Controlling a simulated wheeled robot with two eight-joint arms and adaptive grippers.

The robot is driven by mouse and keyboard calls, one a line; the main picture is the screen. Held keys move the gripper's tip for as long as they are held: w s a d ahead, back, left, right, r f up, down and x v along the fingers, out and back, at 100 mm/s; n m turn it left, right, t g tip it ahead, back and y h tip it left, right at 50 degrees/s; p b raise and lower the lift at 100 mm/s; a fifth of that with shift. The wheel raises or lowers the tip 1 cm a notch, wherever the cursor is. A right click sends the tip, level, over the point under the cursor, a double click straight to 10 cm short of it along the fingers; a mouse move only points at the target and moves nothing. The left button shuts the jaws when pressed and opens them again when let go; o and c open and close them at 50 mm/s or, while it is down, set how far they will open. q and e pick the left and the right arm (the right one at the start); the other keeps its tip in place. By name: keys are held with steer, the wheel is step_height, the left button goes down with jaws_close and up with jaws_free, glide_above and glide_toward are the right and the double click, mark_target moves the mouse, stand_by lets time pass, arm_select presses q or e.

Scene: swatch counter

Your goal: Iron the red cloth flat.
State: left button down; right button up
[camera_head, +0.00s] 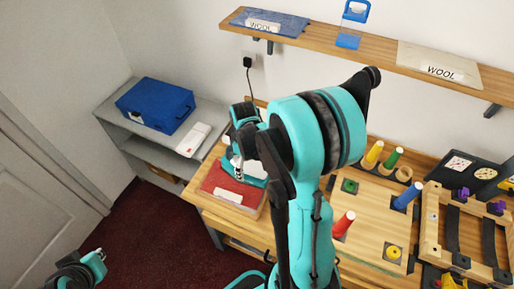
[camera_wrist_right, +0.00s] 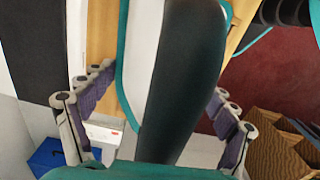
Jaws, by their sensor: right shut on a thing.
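The red cloth (camera_head: 213,181) lies at the left end of the wooden counter, with a white label strip on it. Part of it is hidden by the teal and white iron (camera_head: 252,172), which is over its back part. My right gripper (camera_head: 240,142) is above the iron. In the right wrist view its fingers stand either side of the iron's dark handle (camera_wrist_right: 185,85), shut on it. I cannot tell if the iron's sole touches the cloth. My left gripper (camera_head: 94,266) is at the lower left, far from the counter; its fingers are not clear.
Coloured pegs on a board (camera_head: 362,205), a wooden frame (camera_head: 428,225) and dark dials (camera_head: 470,168) fill the counter's right. A black cord hangs from a wall plug (camera_head: 248,62) behind the iron. A wall shelf (camera_head: 375,55) runs above. A blue box (camera_head: 155,105) sits on a grey cabinet left.

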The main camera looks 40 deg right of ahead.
steer(key=shift+s+a+f, duration=0.25)
steer(key=shift+a, duration=0.2)
steer(key=shift+w+d+f+b, duration=0.1)
steer(key=shift+f+b, duration=1.8)
steer(key=shift+f, duration=0.5)
steer(key=shift+r, duration=0.15)
